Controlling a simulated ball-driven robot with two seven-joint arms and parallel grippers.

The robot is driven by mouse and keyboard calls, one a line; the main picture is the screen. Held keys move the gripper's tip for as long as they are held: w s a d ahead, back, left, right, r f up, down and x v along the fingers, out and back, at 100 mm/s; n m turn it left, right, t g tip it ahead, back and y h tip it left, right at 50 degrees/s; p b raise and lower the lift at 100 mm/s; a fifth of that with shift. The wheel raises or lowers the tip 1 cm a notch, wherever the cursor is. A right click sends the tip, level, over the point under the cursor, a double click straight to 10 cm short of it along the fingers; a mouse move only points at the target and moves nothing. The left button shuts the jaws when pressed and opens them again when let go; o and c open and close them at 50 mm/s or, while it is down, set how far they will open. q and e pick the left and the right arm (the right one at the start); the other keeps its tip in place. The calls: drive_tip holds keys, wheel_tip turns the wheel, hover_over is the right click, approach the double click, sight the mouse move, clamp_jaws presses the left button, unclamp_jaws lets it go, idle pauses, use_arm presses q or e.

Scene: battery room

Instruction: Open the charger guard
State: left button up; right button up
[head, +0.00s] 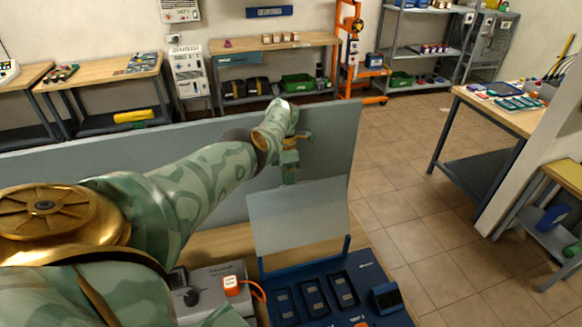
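The charger guard (300,220) is a pale, see-through panel. It stands raised, roughly upright, on blue posts at the back of the blue charger (330,295). Several dark slots show uncovered in the charger's top. My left gripper (289,180) points down at the guard's top edge, at or just behind it. I cannot tell whether it touches the guard, and its fingers are too small to tell open from shut. My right gripper is not in view.
A grey device (207,290) with an orange-and-white block (231,285) and an orange cable stands left of the charger on the wooden bench (232,243). A grey panel (335,145) rises behind the bench. Tiled floor (425,210) is free to the right.

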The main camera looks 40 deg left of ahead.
use_arm(q)
drive_tip(key=shift+w+r, duration=0.15)
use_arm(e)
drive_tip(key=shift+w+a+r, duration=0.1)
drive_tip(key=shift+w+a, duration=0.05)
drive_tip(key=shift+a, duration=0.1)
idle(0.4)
use_arm(q)
drive_tip(key=shift+r, duration=0.1)
